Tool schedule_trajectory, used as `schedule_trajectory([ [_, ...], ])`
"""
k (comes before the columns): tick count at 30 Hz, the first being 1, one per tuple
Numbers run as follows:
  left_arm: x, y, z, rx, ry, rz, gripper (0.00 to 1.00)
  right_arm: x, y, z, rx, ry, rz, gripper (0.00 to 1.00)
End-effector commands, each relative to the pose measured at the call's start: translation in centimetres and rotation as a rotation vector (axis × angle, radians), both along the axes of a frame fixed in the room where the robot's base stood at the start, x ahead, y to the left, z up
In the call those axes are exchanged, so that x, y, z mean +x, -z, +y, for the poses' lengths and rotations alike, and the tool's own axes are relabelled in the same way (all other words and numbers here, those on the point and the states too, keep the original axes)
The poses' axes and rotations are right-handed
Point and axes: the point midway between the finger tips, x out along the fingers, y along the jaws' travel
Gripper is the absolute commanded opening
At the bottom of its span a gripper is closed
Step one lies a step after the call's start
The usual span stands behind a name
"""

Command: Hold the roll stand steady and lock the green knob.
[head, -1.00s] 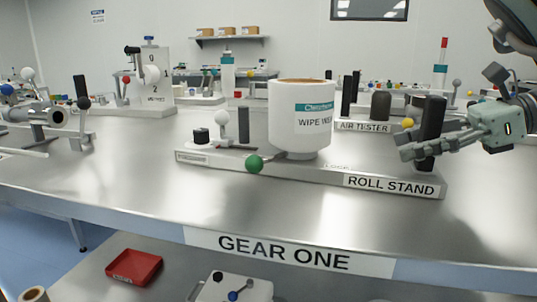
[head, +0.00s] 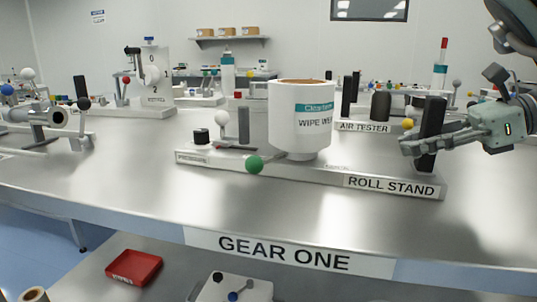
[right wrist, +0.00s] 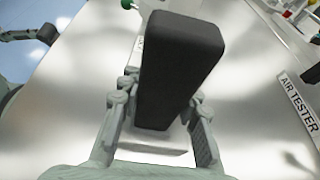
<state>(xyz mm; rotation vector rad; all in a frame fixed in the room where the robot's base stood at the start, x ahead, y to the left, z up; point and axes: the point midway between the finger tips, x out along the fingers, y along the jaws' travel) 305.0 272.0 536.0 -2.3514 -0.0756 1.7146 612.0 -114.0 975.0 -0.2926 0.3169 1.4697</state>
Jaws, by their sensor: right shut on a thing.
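The roll stand (head: 330,178) is a low grey base near the table's front, with a white wipe roll (head: 300,130) upright on it. The green knob (head: 254,164) sits at the stand's front edge, left of the roll. My right gripper (head: 418,148) is shut on the black upright post (head: 432,120) at the stand's right end. In the right wrist view the post (right wrist: 180,60) stands between the two fingers and hides part of the base behind it.
A white-knobbed lever (head: 222,118) and a black knob (head: 201,136) stand at the stand's left end. The air tester (head: 365,127) is close behind. A metal shaft device (head: 45,116) is at the far left. The table front is clear.

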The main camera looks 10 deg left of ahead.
Motion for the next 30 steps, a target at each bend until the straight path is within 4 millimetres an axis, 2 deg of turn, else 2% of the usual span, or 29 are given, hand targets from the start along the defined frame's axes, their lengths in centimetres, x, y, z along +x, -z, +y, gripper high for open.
schedule_trajectory([
  [13,-0.08,0.03,0.12,0.002,-0.003,0.002,1.0,0.0,-0.44,0.03,0.008,-0.001,-0.007,0.0],
  [30,0.0,0.76,0.06,0.001,-0.001,0.0,1.0,0.01,0.3,0.01,0.003,0.0,-0.003,0.0],
])
